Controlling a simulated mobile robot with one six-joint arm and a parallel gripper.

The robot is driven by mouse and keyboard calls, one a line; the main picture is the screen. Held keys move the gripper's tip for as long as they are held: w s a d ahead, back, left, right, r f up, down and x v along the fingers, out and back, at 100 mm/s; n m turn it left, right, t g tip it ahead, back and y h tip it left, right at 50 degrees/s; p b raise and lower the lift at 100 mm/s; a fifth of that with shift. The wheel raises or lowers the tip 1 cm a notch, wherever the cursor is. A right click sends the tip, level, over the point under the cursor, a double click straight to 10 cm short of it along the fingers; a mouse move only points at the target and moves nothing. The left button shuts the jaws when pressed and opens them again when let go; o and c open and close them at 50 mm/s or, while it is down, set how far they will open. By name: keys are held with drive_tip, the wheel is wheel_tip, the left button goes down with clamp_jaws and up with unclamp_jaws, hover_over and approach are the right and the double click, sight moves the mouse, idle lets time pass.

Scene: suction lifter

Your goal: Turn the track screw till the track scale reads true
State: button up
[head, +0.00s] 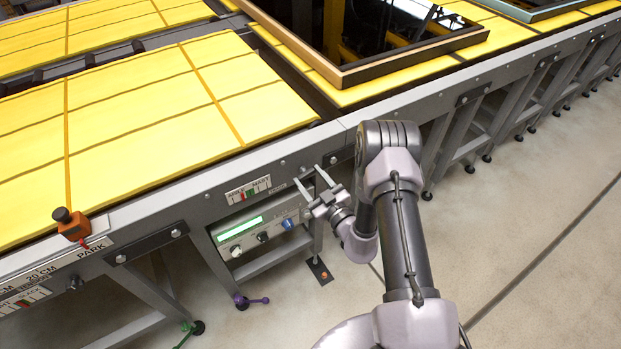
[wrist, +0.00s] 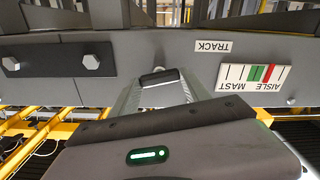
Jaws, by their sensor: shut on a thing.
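My gripper (head: 310,176) reaches the side of the grey rail and is shut on the track screw, which is mostly hidden by the fingers. In the wrist view, which is upside down, the fingers (wrist: 160,84) close around the small screw head (wrist: 157,70) at the rail face. The track scale (wrist: 255,78) is a white plate with black ticks, a green band and a red mark, lettered AISLE and MAST. The red mark sits at the AISLE side of the green band. The scale also shows in the head view (head: 248,190), left of my gripper.
A TRACK label (wrist: 213,47) sits near the scale. A control box (head: 255,234) with a green display and knobs hangs below the rail. An orange block with a black knob (head: 70,222) stands on the rail at left. Yellow panels (head: 150,110) cover the bed.

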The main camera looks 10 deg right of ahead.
drive_tip(key=n, duration=0.4)
drive_tip(key=shift+n, duration=0.3)
drive_tip(key=n, duration=0.3)
drive_tip(key=shift+f+n, duration=0.1)
drive_tip(key=shift+n, duration=0.3)
drive_tip(key=n, duration=0.4)
drive_tip(key=shift+s, duration=0.1)
drive_tip(key=n, duration=0.4)
drive_tip(key=shift+f+b, duration=0.1)
drive_tip(key=shift+b, duration=0.2)
drive_tip(key=n, duration=0.4)
drive_tip(key=shift+n+b, duration=0.3)
drive_tip(key=shift+b, duration=0.05)
drive_tip(key=n, duration=0.3)
drive_tip(key=shift+f+n+b, duration=0.1)
drive_tip(key=shift+n+b, duration=0.3)
drive_tip(key=n+b, duration=0.1)
drive_tip(key=n, duration=0.3)
drive_tip(key=shift+n+b, duration=0.8)
drive_tip(key=shift+n, duration=1.3)
